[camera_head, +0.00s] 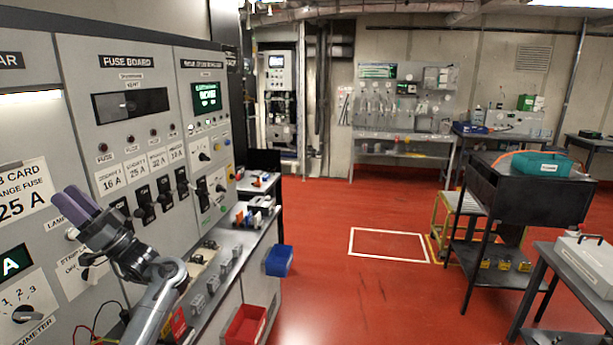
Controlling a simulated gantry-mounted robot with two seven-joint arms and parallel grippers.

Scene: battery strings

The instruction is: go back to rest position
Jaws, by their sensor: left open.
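My left gripper (76,207) shows at the lower left, at the end of my grey arm. Its purple fingers point up and to the left, in front of the grey switch panel. It is open, and I see nothing between the fingers. The fuse board (127,62) with its dark window and row of black switches is just right of the gripper. Whether the fingers touch the panel I cannot tell. My right gripper is not in view.
A ledge (222,262) with small parts runs below the panel. A blue bin (279,260) and a red bin (246,325) hang at its front. A black cart (528,185) with a teal case (541,164) stands right. The red floor (350,300) between is clear.

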